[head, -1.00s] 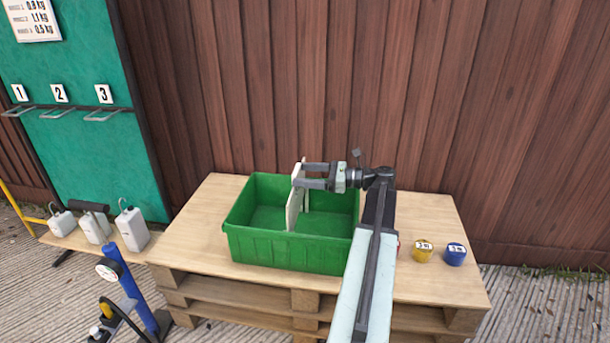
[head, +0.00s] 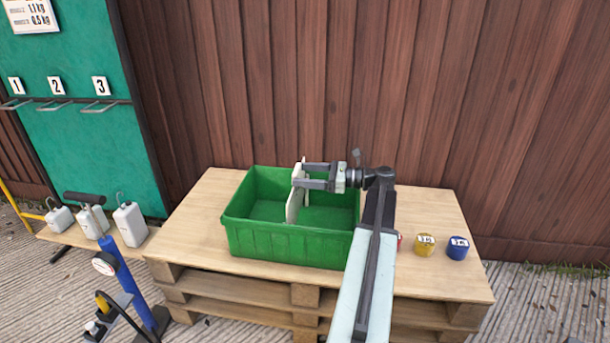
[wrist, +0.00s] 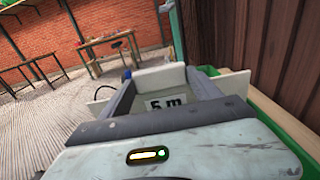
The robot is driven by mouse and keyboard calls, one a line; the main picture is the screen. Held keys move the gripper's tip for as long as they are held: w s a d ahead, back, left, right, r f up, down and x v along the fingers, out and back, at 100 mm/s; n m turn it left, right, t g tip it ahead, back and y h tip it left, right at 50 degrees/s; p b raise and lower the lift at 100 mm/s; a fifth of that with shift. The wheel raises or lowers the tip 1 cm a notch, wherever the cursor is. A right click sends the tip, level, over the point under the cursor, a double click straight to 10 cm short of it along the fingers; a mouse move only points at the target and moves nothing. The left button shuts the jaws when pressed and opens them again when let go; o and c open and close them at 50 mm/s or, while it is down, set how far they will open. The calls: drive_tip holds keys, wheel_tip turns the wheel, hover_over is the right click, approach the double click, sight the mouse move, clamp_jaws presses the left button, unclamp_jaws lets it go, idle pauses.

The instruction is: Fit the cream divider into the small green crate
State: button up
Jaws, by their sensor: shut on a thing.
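The small green crate (head: 290,246) stands open on a wooden pallet table. The cream divider (head: 293,207) is upright inside it, near the middle of its width, with its top edge above the crate's rim. My gripper (head: 302,176) reaches in from the right and is shut on the divider's upper part. In the wrist view, cream parts of the divider (wrist: 232,83) stick out on both sides of the fingers. I cannot tell whether the divider's lower edge touches the crate floor or sits in any slot.
A yellow jar (head: 424,244) and a blue jar (head: 457,248) stand on the table's right. A red object beside my arm is mostly hidden. White canisters (head: 130,222) stand on a bench at left. A wooden fence (head: 450,100) rises behind the table.

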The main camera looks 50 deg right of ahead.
sight(298, 188)
drive_tip(key=shift+f+b, duration=2.5)
drive_tip(key=shift+f, duration=0.1)
drive_tip(key=o, duration=1.6)
drive_tip(key=shift+r, duration=0.1)
